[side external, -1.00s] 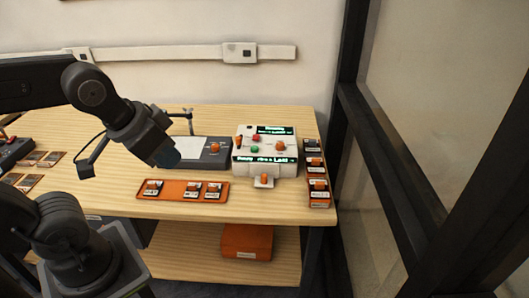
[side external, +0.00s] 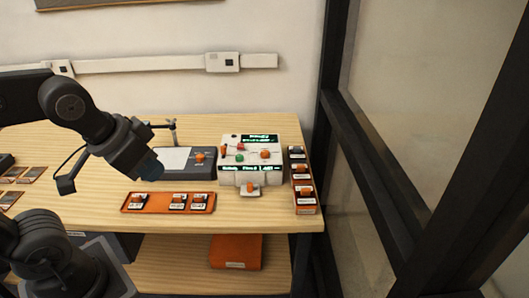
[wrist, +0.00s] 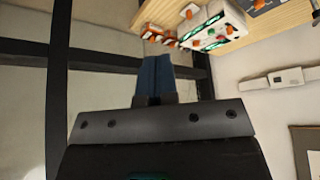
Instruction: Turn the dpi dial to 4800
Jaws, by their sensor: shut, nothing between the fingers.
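A white device (side external: 232,181) with dark display strips stands at the right of the table. It carries an orange knob (side external: 265,154) on its top right, a green button (side external: 240,160), a red button and another orange knob at its lower front. I cannot read which dial is marked dpi or where it points. My gripper (side external: 153,166) has blue fingers, is shut and empty, and hangs left of the device above the table, apart from it. In the wrist view the closed fingers (wrist: 155,60) show below the device (wrist: 208,14).
An orange tray (side external: 160,209) with several small labelled items lies in front. A grey unit (side external: 199,172) with a pale panel and orange knob stands left of the device. A column of orange-and-black items (side external: 304,191) stands at its right. A dark-framed glass partition rises farther right.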

